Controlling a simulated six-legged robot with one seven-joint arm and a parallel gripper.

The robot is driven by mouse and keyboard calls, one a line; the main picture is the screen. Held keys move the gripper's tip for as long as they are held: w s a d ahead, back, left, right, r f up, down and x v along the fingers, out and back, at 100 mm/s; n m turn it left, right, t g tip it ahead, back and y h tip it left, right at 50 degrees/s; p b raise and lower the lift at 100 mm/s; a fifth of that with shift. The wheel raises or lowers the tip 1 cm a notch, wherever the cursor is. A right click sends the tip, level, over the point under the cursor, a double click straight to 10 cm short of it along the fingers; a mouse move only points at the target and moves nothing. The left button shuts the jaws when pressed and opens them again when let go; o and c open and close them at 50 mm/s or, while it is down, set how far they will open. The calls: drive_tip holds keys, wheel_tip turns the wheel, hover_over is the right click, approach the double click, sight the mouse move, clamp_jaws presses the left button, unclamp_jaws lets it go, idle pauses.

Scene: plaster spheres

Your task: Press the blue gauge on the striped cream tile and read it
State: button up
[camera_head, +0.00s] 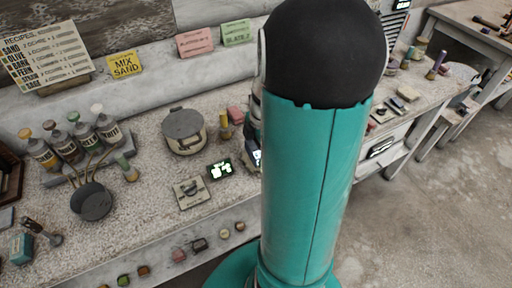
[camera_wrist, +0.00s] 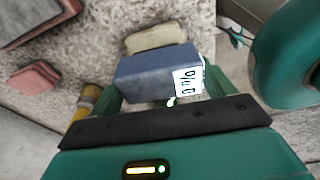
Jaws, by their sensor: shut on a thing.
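The blue gauge (camera_wrist: 150,74) is a box with a small white display at its right end in the wrist view. The display seems to show a 0 and a percent sign, turned in the picture. My gripper (camera_wrist: 162,86) is shut on the gauge, with a green finger at each side. A cream block (camera_wrist: 155,36) lies just beyond the gauge; I see no clear stripes on it and cannot tell whether they touch. In the head view my teal arm hides the gripper and most of the gauge area.
A pot (camera_head: 184,132), a dark display box (camera_head: 220,169) and a pale square plate (camera_head: 191,192) stand on the speckled bench. Several bottles (camera_head: 84,140) stand at left. Reddish blocks (camera_wrist: 35,80) lie left of my gripper in the wrist view.

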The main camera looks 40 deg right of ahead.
drive_tip(key=shift+f, duration=0.55)
idle(1.3)
drive_tip(key=shift+r, duration=3.55)
drive_tip(key=shift+s, duration=0.1)
